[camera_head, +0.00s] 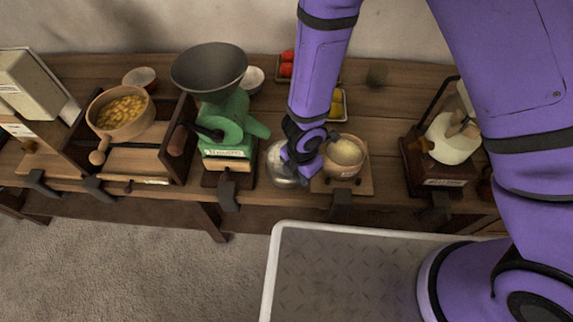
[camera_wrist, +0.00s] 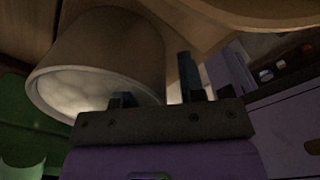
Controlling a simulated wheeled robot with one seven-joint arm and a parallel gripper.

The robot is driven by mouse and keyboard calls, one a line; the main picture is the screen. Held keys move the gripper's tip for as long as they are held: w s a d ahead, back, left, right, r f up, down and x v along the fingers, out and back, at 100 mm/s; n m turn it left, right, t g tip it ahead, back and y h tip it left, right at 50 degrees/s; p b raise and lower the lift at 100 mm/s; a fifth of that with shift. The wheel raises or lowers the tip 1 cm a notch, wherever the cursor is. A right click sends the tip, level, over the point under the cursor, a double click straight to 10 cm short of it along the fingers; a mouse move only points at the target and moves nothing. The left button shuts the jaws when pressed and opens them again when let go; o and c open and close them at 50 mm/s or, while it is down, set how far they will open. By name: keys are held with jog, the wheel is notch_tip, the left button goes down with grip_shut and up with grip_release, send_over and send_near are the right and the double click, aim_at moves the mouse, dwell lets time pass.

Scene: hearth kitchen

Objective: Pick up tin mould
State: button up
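The tin mould, a shiny silvery round vessel (camera_head: 283,168), stands near the front of the wooden counter, partly hidden behind my gripper (camera_head: 299,172). In the wrist view a round vessel with a pale rim and whitish contents (camera_wrist: 105,55), apparently the mould, fills the upper left. My gripper (camera_wrist: 155,88) is right at its side, with its two dark fingers apart. One finger shows in front of the rim and the other beyond the outer wall. The wall seems to lie between them; I cannot tell whether they touch it.
Right of the mould, a wooden bowl of pale grain (camera_head: 345,157) stands close by on a board. Left is a green grinder (camera_head: 228,130) with a dark hopper. Farther off are a pan of yellow pieces (camera_head: 121,112) and a white-topped mill (camera_head: 450,143).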

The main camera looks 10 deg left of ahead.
grip_shut()
jog(key=shift+r, duration=0.15)
